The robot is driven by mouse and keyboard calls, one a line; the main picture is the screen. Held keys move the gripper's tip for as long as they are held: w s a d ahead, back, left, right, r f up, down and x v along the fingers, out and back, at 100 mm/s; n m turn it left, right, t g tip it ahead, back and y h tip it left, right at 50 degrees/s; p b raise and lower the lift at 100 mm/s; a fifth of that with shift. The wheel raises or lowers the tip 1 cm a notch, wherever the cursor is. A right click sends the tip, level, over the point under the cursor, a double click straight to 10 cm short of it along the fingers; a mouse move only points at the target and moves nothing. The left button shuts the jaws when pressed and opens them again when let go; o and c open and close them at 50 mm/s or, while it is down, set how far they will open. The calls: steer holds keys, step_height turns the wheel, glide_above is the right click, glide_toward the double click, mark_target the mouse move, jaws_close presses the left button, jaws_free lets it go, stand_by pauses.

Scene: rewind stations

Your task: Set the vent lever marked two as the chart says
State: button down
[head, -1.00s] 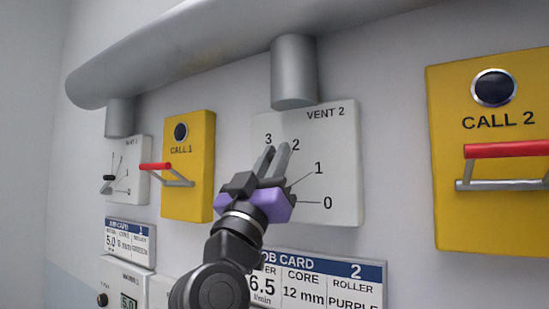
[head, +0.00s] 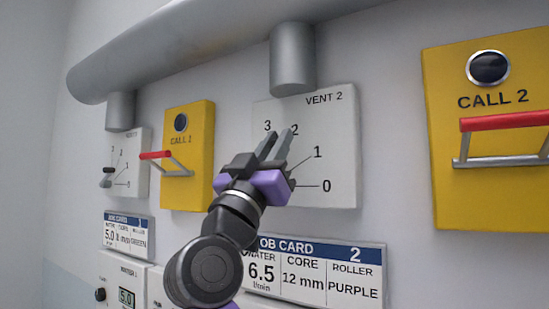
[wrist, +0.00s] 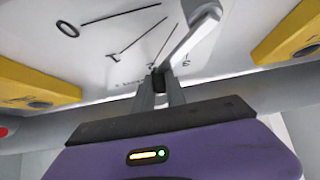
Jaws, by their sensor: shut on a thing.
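The vent 2 panel (head: 335,150) is a white plate on the wall with marks 0, 1, 2 and 3. It also shows in the wrist view (wrist: 45,55). My gripper (head: 281,143) is in front of it, its fingers over the area of 2 and 3. In the wrist view my gripper (wrist: 160,92) is shut on the dark end of the vent 2 lever (wrist: 190,38), a light grey bar. The lever lies just beyond the third line from 0, on the side away from 0 and 1. Its exact mark is unclear. In the head view my gripper hides it. No chart is in view.
Job card 2 (head: 315,277) is below the panel, partly behind my arm. Yellow call boxes with red-topped handles flank it: call 1 (head: 200,130) left, call 2 (head: 440,180) right. A grey pipe (head: 292,60) runs above. Vent 1 (head: 135,150) is farther left.

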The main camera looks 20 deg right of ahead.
steer(key=shift+s+d+f+m+g+h+b, duration=0.35)
steer(key=shift+m+g+h+b, duration=0.35)
steer(key=shift+m+g+b, duration=1.05)
steer(key=shift+s+d+f+m+g+h+b, duration=0.1)
steer(key=shift+s+f+m+g+h+b, duration=0.4)
steer(key=shift+m+g+b, duration=1.3)
steer(key=shift+s+d+f+m+g+h+b, duration=0.25)
steer(key=shift+f+m+g+h+b, duration=0.5)
steer(key=shift+m+g+b, duration=1.05)
steer(key=shift+r+m, duration=0.15)
steer(key=shift+m, duration=0.3)
steer(key=c, duration=1.4)
jaws_free()
steer(key=shift+o, duration=0.2)
steer(key=b+v, duration=0.2)
steer(key=v, duration=0.5)
steer(key=shift+a+f, duration=0.2)
steer(key=shift+f, duration=0.15)
